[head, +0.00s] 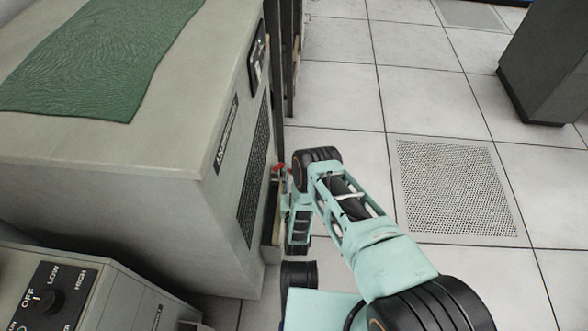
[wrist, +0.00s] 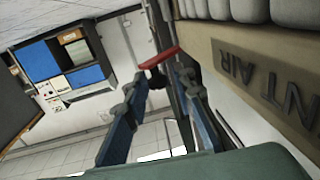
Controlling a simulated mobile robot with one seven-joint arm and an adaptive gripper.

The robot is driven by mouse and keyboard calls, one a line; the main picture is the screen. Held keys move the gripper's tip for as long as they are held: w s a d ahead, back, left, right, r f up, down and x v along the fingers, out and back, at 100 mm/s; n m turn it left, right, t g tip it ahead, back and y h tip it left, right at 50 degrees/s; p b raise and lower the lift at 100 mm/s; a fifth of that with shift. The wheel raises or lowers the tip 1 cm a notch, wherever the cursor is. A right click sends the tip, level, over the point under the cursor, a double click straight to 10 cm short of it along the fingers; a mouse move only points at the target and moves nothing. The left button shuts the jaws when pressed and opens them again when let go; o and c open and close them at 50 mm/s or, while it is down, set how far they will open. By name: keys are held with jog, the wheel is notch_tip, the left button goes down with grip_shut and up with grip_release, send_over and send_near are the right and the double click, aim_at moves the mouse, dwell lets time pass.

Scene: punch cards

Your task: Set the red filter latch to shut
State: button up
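The red filter latch (wrist: 159,58) shows in the wrist view as a short red bar just beyond and between my fingertips. In the head view a small bit of red (head: 277,168) shows at the side of the grey cabinet, beside my wrist. My gripper (wrist: 159,80) is open, with a clear gap between its two fingers. I cannot tell whether a fingertip touches the latch. In the head view my arm hides most of the latch and the fingers.
The grey cabinet (head: 110,215) stands close at left with a green cloth (head: 95,55) on top. A beige panel with raised letters (wrist: 250,75) runs close along the right of the wrist view. A control box (head: 85,295) is front left.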

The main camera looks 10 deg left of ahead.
jog(key=shift+o, duration=0.4)
notch_tip(320, 180, up, 10)
dwell(0.5)
jog(key=shift+c, duration=0.2)
